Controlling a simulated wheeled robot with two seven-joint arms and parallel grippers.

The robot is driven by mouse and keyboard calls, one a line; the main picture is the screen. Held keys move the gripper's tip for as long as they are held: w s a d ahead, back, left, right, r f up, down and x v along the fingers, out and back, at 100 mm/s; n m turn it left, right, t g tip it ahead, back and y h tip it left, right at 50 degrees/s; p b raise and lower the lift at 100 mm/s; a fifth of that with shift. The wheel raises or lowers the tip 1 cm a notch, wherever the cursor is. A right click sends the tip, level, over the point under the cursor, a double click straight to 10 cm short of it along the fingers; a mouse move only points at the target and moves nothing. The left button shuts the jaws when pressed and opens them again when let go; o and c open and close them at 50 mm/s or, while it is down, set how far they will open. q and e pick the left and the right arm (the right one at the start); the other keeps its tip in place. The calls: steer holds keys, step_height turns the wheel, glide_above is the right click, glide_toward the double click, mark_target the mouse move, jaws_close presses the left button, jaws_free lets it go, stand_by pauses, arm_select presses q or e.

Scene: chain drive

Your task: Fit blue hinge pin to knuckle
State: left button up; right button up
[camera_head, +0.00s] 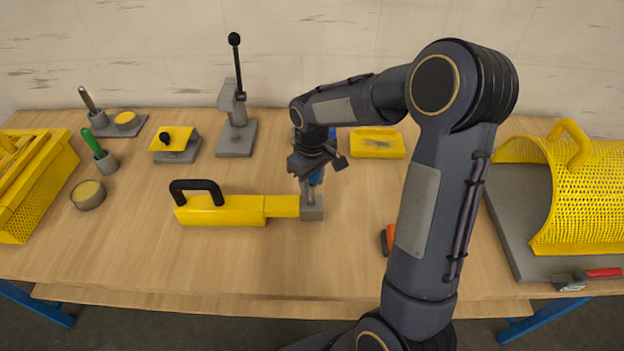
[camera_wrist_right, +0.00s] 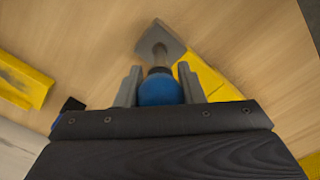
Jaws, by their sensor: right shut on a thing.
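The blue hinge pin (camera_head: 316,178) is under my right gripper (camera_head: 310,172). In the right wrist view its round blue head (camera_wrist_right: 159,90) sits between the two fingers of the gripper (camera_wrist_right: 160,76), which is shut on it. The grey knuckle (camera_head: 312,212) is a small block at the right end of a yellow bar with a black handle (camera_head: 220,210). It also shows in the wrist view (camera_wrist_right: 160,38), just beyond the pin. The pin stands over the knuckle; whether its lower end is inside the bore is hidden. My left gripper is not in view.
A yellow tray (camera_head: 378,143) lies behind the gripper. A lever press (camera_head: 236,135) stands at the back. A yellow mesh guard (camera_head: 580,200) is at the right, a yellow mesh box (camera_head: 35,185) at the left. An orange-handled item (camera_head: 388,238) lies partly behind my arm.

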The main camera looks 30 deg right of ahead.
mark_target(312, 197)
steer(key=shift+f+b, duration=2.4)
steer(key=shift+f, duration=0.75)
steer(key=o, duration=1.1)
step_height(312, 197, up, 7)
steer(key=shift+f, duration=0.1)
steer(key=shift+r, duration=0.55)
